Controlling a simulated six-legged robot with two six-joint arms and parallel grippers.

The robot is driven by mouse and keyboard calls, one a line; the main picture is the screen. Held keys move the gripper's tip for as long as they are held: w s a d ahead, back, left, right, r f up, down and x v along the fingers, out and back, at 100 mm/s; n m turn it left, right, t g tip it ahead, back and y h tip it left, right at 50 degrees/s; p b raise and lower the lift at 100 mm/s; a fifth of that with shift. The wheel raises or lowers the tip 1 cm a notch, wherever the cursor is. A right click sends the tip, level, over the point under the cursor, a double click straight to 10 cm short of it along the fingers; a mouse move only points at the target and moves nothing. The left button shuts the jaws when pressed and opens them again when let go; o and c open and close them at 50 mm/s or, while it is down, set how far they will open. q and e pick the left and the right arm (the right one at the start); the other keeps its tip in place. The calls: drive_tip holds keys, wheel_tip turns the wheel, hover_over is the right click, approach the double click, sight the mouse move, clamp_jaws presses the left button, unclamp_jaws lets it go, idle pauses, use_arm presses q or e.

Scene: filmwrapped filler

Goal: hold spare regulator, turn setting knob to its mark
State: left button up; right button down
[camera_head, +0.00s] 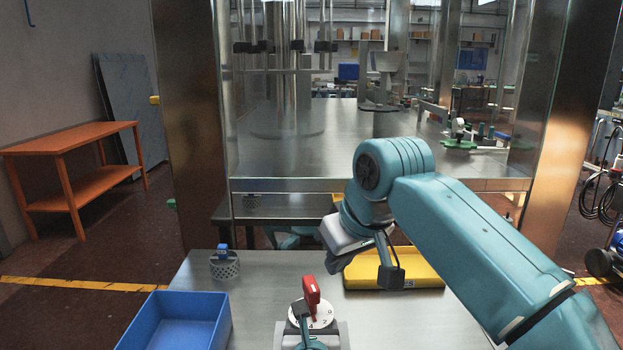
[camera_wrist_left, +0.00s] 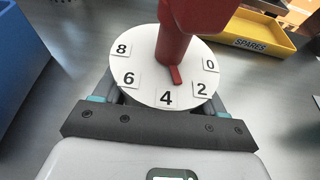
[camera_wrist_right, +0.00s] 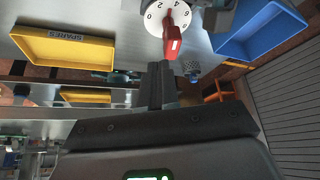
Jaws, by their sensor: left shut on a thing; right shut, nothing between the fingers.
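The spare regulator shows as a round white dial (camera_head: 322,315) with a red setting knob (camera_head: 311,293) standing on it. In the left wrist view the dial (camera_wrist_left: 147,82) carries the numbers 0, 2, 4, 6 and 8, and the knob's red pointer (camera_wrist_left: 177,76) aims between 4 and 2. My left gripper (camera_head: 314,341) is shut on the regulator, beneath the dial. My right gripper (camera_head: 340,260) is shut and empty, above and to the right of the knob. In the right wrist view its fingers (camera_wrist_right: 158,82) are near the knob (camera_wrist_right: 177,40); contact is unclear. I cannot tell a target mark.
A yellow SPARES tray (camera_head: 425,280) lies behind on the metal bench (camera_head: 262,285), under my right arm in the picture. A blue bin (camera_head: 215,325) stands at left. A perforated cup (camera_head: 224,268) sits at the back left. A metal-framed machine (camera_head: 380,184) rises beyond.

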sight(311, 290)
drive_tip(key=shift+f, duration=2.95)
drive_tip(key=shift+w+a, duration=0.2)
drive_tip(key=shift+a, duration=0.15)
